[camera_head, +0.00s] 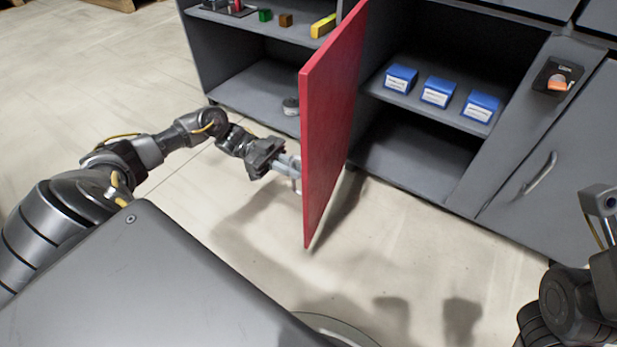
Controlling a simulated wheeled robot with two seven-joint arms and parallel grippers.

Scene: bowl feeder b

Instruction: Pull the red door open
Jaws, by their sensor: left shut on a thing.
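My left gripper (291,170) is at the left side of the door, low down, shut on the door's handle (297,185). The handle is mostly hidden by the fingers and small in the picture. Part of my right arm shows at the right edge; its fingertips are not clearly seen.
The open compartment right of the door holds blue boxes (437,91) on a shelf (425,105). A grey closed door (560,160) is at right. Floor before the cabinet is clear.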

